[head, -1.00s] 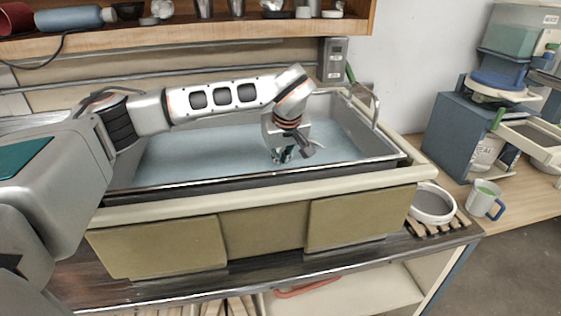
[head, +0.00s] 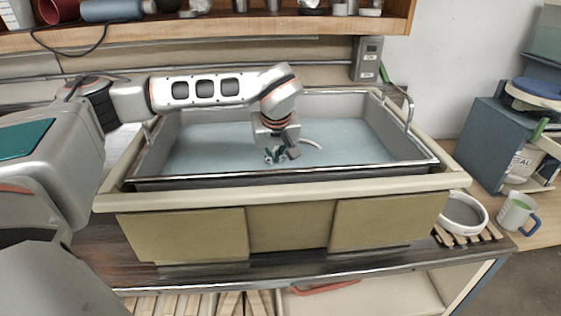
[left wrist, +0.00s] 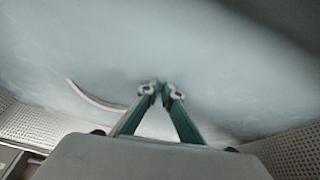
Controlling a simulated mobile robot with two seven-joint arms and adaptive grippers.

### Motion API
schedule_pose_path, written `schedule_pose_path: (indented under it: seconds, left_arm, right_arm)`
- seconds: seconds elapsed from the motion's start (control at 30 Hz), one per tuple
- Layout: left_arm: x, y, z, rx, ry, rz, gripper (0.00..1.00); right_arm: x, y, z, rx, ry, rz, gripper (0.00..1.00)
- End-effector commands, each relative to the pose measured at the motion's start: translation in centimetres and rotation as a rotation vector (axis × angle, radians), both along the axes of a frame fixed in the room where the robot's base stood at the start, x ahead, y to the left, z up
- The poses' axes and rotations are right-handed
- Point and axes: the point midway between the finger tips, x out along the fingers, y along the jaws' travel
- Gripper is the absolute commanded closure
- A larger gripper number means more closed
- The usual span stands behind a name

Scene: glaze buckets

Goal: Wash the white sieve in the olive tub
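The olive tub (head: 290,229) has olive front panels, a cream rim and a grey basin of bluish water (head: 215,145). My left gripper (head: 279,157) points down inside the basin, at the water. A pale curved rim (head: 311,143) shows at the water beside it and also in the left wrist view (left wrist: 92,98); it may be part of the white sieve, the rest hidden. In the left wrist view my left gripper's fingertips (left wrist: 160,91) are close together; whether they hold the rim is unclear. My right gripper is not in view.
A round white-rimmed sieve or bowl with a grey inside (head: 464,213) sits on a wooden slatted rack (head: 470,239) right of the tub. Beside it stands a mug (head: 515,211). A shelf (head: 200,31) crosses above the back.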

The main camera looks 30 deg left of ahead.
Motion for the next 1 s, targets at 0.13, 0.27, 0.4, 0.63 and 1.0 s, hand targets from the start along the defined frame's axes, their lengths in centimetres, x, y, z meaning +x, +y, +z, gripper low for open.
schedule_pose_path:
  seconds: [0.13,0.27,0.4,0.63,1.0]
  left_arm:
    - [0.0,-0.1,0.0,0.0,-0.001,0.0,1.0]
    - [0.4,-0.7,0.1,0.0,-0.001,-0.004,1.0]
    - [1.5,-2.1,0.1,0.0,-0.002,-0.005,1.0]
    - [3.3,-4.4,0.1,0.0,-0.002,-0.003,1.0]
    - [5.4,-7.2,0.1,0.0,-0.001,0.0,1.0]
  right_arm:
    - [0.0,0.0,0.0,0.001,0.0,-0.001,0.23]
    - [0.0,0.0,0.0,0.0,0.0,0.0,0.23]
    - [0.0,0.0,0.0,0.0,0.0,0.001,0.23]
    - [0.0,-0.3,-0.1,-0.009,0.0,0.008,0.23]
    - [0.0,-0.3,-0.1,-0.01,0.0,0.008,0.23]
